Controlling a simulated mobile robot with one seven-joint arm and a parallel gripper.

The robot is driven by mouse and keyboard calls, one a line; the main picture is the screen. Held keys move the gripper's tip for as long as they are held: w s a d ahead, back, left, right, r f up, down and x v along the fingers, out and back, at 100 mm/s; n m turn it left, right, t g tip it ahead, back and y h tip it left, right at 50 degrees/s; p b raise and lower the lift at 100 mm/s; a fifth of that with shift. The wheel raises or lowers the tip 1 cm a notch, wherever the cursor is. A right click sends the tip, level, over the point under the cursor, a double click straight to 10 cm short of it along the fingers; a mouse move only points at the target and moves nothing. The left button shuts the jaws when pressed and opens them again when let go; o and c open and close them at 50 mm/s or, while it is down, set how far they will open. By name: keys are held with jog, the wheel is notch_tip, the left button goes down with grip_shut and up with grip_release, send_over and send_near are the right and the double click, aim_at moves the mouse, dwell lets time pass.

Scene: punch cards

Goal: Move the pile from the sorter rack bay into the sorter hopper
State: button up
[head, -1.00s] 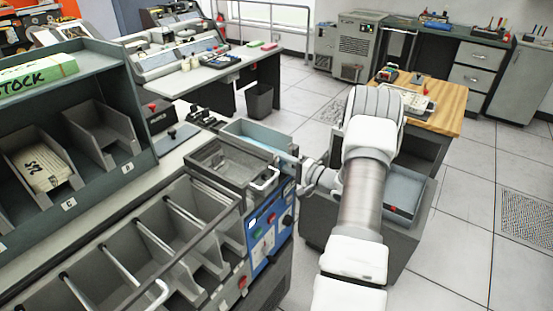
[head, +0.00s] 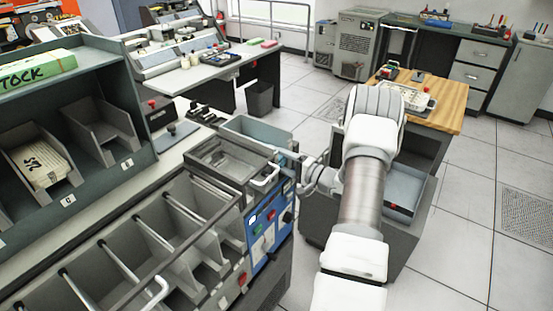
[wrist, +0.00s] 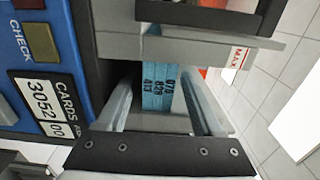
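A blue pile of cards (wrist: 159,90) with printed numbers shows in the wrist view, under a pale rim marked MAX. My gripper (wrist: 159,82) has its two grey fingers apart on either side of it, with a dark gap beside the left finger. In the head view my gripper (head: 308,172) is at the right side of the sorter, by the blue-grey open tray (head: 282,143); its fingertips are hard to make out. A cream pile (head: 42,160) lies tilted in a bay of the green rack (head: 100,65) at left. I cannot tell which tray is the hopper.
The sorter's grey pockets (head: 128,237) run along the front left. Its blue control panel (head: 268,228) is close by my gripper and also fills the left of the wrist view (wrist: 38,60). A grey cabinet with an open drawer stands under my arm. Floor at right is clear.

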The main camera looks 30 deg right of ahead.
jog(key=shift+f, duration=0.2)
jog(key=shift+f+b, duration=0.35)
jog(key=shift+f, duration=0.1)
dwell(0.3)
jog(key=shift+r+p, duration=0.35)
jog(key=shift+r, duration=0.05)
jog(key=p+v, duration=0.1)
jog(key=v, duration=0.8)
jog(key=shift+s, duration=0.25)
jog(key=shift+d, duration=0.15)
dwell(0.8)
